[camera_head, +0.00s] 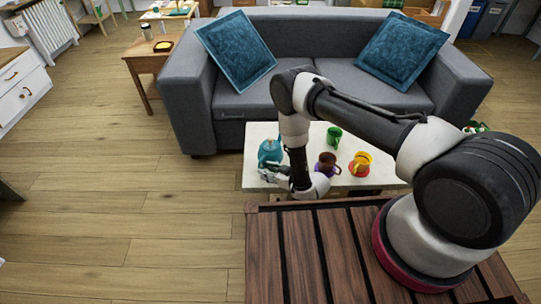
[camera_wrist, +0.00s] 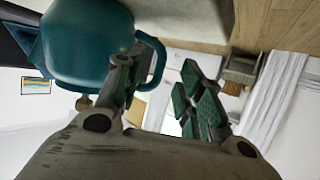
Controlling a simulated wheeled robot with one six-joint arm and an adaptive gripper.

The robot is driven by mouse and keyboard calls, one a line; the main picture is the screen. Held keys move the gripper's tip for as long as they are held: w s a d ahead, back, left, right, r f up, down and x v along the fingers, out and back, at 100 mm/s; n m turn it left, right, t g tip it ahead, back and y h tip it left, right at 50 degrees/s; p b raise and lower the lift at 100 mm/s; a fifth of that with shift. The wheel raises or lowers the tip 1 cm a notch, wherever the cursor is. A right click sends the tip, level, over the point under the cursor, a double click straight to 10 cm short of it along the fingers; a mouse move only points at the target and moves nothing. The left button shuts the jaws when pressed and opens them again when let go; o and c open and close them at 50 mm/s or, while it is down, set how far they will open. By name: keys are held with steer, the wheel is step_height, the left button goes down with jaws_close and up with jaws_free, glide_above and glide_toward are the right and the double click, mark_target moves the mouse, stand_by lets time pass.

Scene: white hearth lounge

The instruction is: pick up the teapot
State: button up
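The teal teapot (camera_head: 269,151) stands at the left end of the white low table (camera_head: 258,184). In the wrist view the teapot (camera_wrist: 88,42) fills the upper left, and its looped handle (camera_wrist: 159,62) points toward the middle. My gripper (camera_head: 273,174) is low at the table's near left side, close in front of the teapot. In the wrist view my gripper (camera_wrist: 160,78) is open, with its fingers well apart and the handle appearing between them. One finger overlaps the teapot's side; I cannot tell whether it touches. My arm hides part of the table.
A purple-and-brown mug (camera_head: 326,165), a green cup (camera_head: 334,137) and a red-and-yellow cup (camera_head: 360,164) stand on the table right of my gripper. A grey sofa (camera_head: 300,40) with blue cushions is behind. The wooden floor at left is clear.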

steer(key=x, duration=0.3)
steer(key=shift+a+f, duration=0.1)
steer(key=shift+a, duration=0.05)
jaws_close()
steer(key=shift+w, duration=0.1)
